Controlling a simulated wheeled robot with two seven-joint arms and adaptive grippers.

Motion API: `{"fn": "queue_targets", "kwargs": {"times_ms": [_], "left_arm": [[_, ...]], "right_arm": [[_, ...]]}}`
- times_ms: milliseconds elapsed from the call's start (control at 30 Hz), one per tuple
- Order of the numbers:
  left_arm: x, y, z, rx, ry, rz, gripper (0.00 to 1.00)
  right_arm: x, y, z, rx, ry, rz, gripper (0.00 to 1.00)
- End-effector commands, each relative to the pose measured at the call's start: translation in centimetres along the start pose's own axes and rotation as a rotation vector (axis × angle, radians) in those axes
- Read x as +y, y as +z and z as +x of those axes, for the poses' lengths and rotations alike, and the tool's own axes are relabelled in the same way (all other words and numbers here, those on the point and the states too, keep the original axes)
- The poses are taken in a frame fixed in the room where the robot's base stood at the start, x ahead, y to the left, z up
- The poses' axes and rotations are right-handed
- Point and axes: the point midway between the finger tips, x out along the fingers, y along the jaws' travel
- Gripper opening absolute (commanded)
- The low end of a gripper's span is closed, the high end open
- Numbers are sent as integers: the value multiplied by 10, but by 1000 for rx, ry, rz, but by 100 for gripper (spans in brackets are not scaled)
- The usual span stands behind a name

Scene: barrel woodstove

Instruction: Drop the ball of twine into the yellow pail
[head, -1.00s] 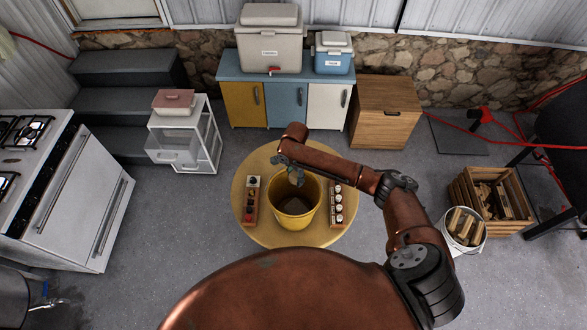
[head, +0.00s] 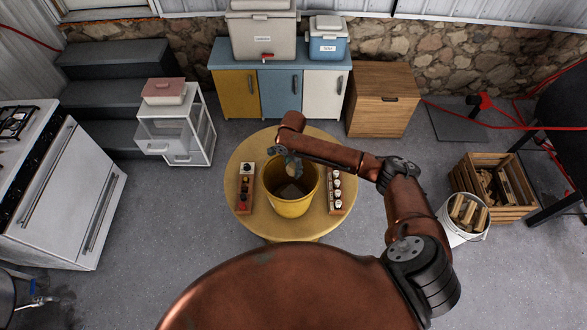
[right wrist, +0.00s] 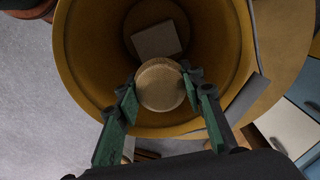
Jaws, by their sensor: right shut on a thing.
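The yellow pail (head: 290,208) stands upright on a round yellow table (head: 240,161), its mouth open upward. My right gripper (right wrist: 161,95) is shut on the ball of twine (right wrist: 160,86), a tan round thing held between its two green-padded fingertips. In the right wrist view the ball appears over the mouth of the pail (right wrist: 78,55). In the head view my right gripper (head: 290,166) is over the far part of the pail's mouth. I cannot tell how far the ball is above the pail's bottom. My left gripper is not in view.
A pale square thing (right wrist: 157,40) lies inside the pail. A rack of small items (head: 245,188) stands left of the pail, and a rack of white-topped jars (head: 336,190) stands right of it. Open floor surrounds the table.

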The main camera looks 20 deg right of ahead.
Motion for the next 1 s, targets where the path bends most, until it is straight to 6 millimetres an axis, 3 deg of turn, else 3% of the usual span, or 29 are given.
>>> {"fn": "queue_targets", "kwargs": {"times_ms": [133, 167, 433, 767, 1000], "left_arm": [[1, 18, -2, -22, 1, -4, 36], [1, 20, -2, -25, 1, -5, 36], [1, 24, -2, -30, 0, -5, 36], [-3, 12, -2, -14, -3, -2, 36], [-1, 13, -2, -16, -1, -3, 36]], "right_arm": [[0, 0, -1, 0, 0, 0, 11], [0, 0, -1, 0, 0, 0, 38], [0, 0, -1, 0, 0, 1, 56], [0, 0, -4, 0, -1, 0, 56], [-1, -1, -41, 0, -3, 1, 56]]}}
